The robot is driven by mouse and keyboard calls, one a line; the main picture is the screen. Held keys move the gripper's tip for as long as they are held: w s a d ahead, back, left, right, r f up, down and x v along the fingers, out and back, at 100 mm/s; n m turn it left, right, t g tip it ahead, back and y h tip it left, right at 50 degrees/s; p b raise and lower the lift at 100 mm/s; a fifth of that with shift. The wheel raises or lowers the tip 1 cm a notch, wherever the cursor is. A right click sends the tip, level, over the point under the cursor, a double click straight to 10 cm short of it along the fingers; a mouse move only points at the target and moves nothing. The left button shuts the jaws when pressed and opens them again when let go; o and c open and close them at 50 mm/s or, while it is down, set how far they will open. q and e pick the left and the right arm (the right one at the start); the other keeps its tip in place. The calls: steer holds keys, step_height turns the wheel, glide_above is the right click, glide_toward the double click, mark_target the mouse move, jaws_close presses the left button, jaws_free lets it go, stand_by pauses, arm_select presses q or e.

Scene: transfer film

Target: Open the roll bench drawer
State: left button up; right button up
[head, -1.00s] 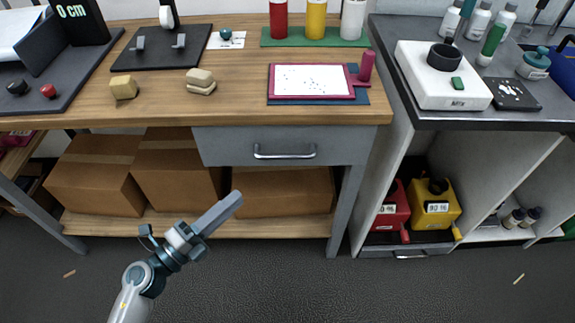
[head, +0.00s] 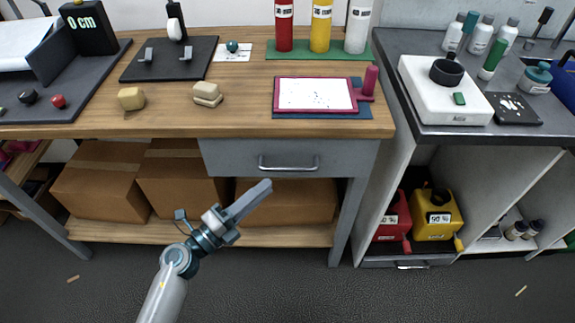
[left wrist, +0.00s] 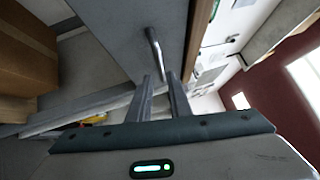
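The roll bench drawer (head: 230,158) is a grey front under the wooden bench top, and it looks closed. Its silver bar handle (head: 288,168) runs across the middle of the front. My left gripper (head: 266,186) is just below and left of the handle in the head view. In the left wrist view, my left gripper (left wrist: 160,88) has its two fingers apart with a gap between them. The handle (left wrist: 154,50) is just ahead of the fingertips there, and nothing is seen held. My right gripper is not in view.
Cardboard boxes (head: 100,180) stand on the shelf below the drawer. A grey bench leg (head: 347,220) is to the right. A pink-framed screen (head: 355,92) and two small blocks lie on the bench top (head: 230,122).

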mark_target(287, 169)
arm_select(q)
steer(key=p+x, duration=0.1)
steer(key=x, duration=0.8)
steer(key=shift+d, duration=0.15)
steer(key=shift+c, duration=0.3)
jaws_close()
